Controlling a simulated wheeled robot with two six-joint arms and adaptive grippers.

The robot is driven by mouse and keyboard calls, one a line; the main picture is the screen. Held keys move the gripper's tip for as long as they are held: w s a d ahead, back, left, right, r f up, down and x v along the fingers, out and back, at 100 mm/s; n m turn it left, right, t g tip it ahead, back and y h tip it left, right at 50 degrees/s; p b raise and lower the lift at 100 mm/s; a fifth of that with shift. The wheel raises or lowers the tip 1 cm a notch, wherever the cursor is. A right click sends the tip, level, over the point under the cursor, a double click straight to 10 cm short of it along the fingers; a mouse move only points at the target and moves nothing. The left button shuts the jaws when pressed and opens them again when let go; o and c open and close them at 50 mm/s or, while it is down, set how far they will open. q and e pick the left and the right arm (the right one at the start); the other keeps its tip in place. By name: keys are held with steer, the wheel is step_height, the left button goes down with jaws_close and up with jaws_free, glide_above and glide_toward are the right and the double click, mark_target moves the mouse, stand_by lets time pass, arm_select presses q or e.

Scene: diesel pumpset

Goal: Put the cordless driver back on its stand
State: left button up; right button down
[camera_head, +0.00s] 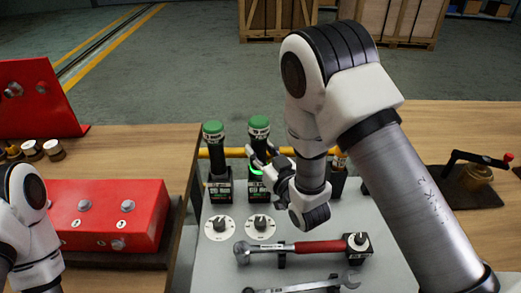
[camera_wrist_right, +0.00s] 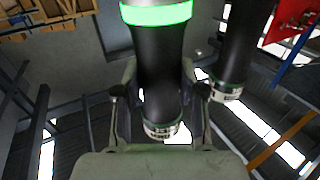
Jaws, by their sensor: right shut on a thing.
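Two upright black cordless drivers with green caps stand at the back of the grey bench. The left driver (camera_head: 213,152) is on its own black stand (camera_head: 220,190). My right gripper (camera_head: 262,160) is shut on the right driver (camera_head: 259,128), which stands upright over a second black stand (camera_head: 257,192); whether it is fully seated cannot be told. A green glow shows low on this driver. In the right wrist view the fingers lie on both sides of the held driver (camera_wrist_right: 160,65), with its green band lit; the other driver (camera_wrist_right: 240,45) is apart at right. My left gripper is out of view.
A third black stand (camera_head: 338,184) is partly hidden behind my right arm. Two white dials (camera_head: 220,228), a red-handled wrench (camera_head: 315,247) and a spanner (camera_head: 310,285) lie nearer. A red box (camera_head: 105,215) is at left. A yellow bar (camera_head: 230,152) runs behind the drivers.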

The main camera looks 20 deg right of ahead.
steer(key=shift+f+b, duration=0.4)
steer(key=shift+f, duration=0.05)
steer(key=c, duration=0.6)
jaws_free()
steer(key=shift+s+f, duration=0.1)
steer(key=shift+s, duration=0.25)
steer(key=s+d, duration=0.1)
steer(key=s, duration=0.5)
steer(key=shift+s+d, duration=0.15)
steer(key=shift+s, duration=0.2)
